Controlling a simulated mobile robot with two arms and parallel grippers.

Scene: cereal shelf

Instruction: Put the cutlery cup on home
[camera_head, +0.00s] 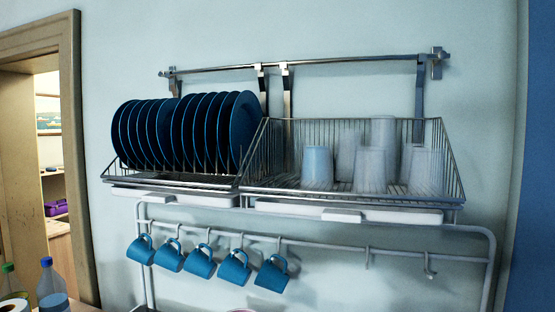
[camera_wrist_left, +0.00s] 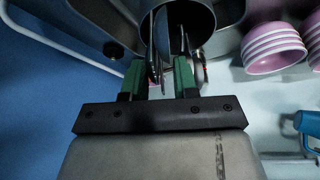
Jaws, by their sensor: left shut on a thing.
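In the left wrist view, the cutlery cup (camera_wrist_left: 203,48) is a grey metal cylinder with a dark open mouth, at the top middle. Thin dark pieces of cutlery (camera_wrist_left: 159,42) show at its mouth. My left gripper (camera_wrist_left: 159,78) has green fingers on either side of the cup's near edge and is shut on it. The exact contact is hard to see in the shadow. Neither gripper nor the cup shows in the head view.
In the head view, a wall rack (camera_head: 240,187) holds blue plates (camera_head: 147,133) and clear glasses (camera_head: 370,170). Blue mugs (camera_head: 200,262) hang below on a rail (camera_head: 330,246); its right hooks are empty. Bottles (camera_head: 50,288) stand lower left. Pink bowls (camera_wrist_left: 274,48) are right in the wrist view.

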